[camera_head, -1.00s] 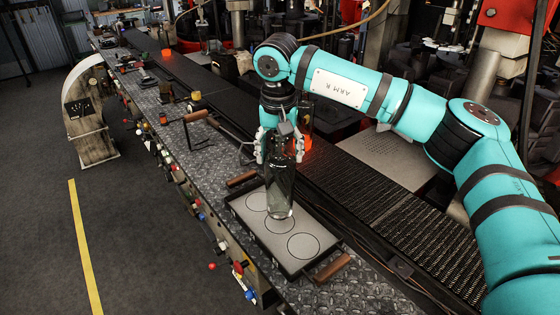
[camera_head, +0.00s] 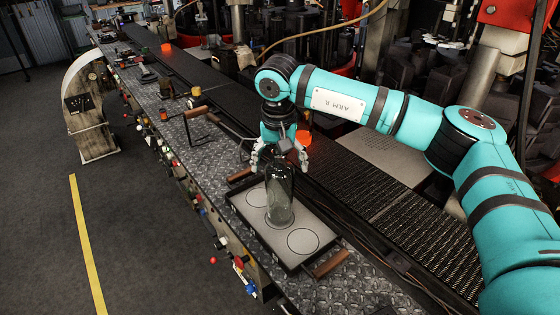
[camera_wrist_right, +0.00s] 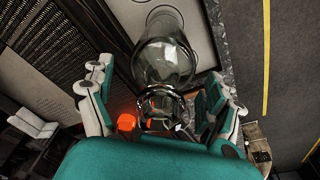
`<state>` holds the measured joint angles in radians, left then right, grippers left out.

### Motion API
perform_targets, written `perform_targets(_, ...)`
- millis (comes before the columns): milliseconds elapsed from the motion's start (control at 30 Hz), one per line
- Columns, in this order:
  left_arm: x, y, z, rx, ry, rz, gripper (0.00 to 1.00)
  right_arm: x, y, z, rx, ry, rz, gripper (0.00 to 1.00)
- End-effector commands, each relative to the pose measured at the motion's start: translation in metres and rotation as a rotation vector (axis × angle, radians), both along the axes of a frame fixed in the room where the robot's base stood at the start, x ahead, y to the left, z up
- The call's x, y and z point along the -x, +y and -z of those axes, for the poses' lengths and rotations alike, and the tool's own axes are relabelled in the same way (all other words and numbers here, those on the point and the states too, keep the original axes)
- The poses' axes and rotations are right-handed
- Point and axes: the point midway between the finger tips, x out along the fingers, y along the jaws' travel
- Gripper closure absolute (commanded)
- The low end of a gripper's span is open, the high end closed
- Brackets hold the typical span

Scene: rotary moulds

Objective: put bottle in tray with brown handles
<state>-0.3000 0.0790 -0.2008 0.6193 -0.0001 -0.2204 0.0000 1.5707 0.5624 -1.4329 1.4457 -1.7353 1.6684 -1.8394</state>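A clear dark-tinted glass bottle (camera_head: 280,200) stands upright in the tray with brown handles (camera_head: 326,236), over the middle of its marked circles. The bottle (camera_wrist_right: 165,55) also shows in the right wrist view, between the fingers. My right gripper (camera_head: 281,160) is above and around the bottle's top. Its fingers are spread, with gaps to the glass on both sides in the right wrist view (camera_wrist_right: 165,105). The bottle's neck is partly hidden by the gripper in the head view. My left gripper is not in view.
The tray lies on a diamond-plate bench (camera_head: 215,158) beside a dark conveyor (camera_head: 370,210). A glowing orange piece (camera_head: 303,138) is behind the gripper on the conveyor side. Levers and coloured knobs line the bench's left edge. An empty circle (camera_head: 303,241) is at the tray's near end.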

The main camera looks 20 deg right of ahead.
Motion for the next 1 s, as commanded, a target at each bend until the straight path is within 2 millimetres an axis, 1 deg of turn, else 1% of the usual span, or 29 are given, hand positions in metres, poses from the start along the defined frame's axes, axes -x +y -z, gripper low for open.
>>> perform_targets(167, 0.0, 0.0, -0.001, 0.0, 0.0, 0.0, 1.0, 0.0, 0.0, -0.001, 0.0, 0.0, 0.0, 0.12)
perform_targets(233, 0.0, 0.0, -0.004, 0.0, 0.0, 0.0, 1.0, 0.0, 0.0, -0.005, 0.0, -0.001, 0.0, 0.12)
perform_targets(267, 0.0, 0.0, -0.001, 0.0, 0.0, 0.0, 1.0, 0.0, 0.0, -0.006, 0.0, -0.002, 0.0, 0.12)
perform_targets(333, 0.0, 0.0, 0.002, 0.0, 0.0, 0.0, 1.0, 0.001, 0.001, -0.014, -0.001, -0.004, 0.0, 0.12)
perform_targets(467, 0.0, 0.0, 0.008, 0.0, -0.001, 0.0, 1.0, 0.004, 0.003, -0.038, 0.0, -0.006, -0.001, 0.12)
perform_targets(700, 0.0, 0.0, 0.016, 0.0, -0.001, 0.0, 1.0, 0.011, 0.006, -0.089, 0.0, -0.004, 0.0, 0.12)
perform_targets(833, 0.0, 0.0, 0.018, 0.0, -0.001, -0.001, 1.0, 0.014, 0.007, -0.109, 0.0, -0.002, 0.0, 0.12)
perform_targets(1000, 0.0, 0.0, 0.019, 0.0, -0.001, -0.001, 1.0, 0.016, 0.008, -0.12, 0.0, 0.0, 0.0, 0.12)
